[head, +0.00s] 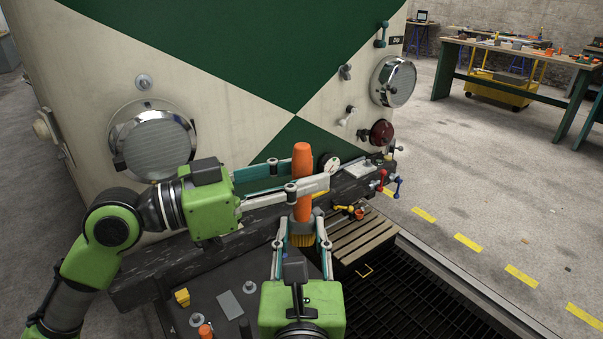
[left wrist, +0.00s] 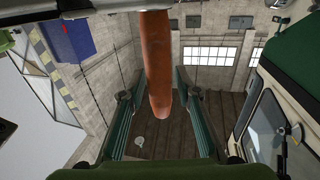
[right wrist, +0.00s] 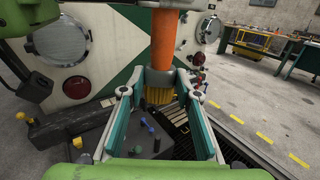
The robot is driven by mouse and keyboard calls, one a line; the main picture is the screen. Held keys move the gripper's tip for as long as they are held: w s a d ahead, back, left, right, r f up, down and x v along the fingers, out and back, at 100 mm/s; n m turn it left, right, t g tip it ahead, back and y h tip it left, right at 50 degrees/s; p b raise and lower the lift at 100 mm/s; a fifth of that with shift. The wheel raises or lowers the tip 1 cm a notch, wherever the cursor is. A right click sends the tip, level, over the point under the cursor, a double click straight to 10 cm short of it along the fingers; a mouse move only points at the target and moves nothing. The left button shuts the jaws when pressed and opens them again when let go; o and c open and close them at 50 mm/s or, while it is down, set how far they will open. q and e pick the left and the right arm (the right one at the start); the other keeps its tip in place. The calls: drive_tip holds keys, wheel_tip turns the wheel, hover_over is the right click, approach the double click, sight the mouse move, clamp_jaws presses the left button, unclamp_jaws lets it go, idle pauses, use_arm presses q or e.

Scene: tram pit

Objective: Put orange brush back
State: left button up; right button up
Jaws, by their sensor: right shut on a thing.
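The orange brush (head: 302,160) stands upright in front of the tram, handle up and yellowish bristles down. My right gripper (head: 302,241) is shut on its lower part, just by the bristles. The right wrist view shows the brush (right wrist: 163,40) between the two fingers. My left gripper (head: 303,176) comes in from the left at the handle, higher up. Its fingers are apart, with the handle between them. In the left wrist view the handle (left wrist: 158,70) hangs between the open fingers with space on both sides.
The tram front (head: 240,60) with its round lamps stands close behind the brush. A dark bumper beam (head: 150,285) runs below. A slatted wooden surface (head: 358,238) with small tools lies right of my right gripper. A grey surface (head: 215,285) holds small parts. A workbench (head: 520,60) stands far right.

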use_arm(q)
clamp_jaws()
use_arm(e)
drive_tip(key=o, duration=1.2)
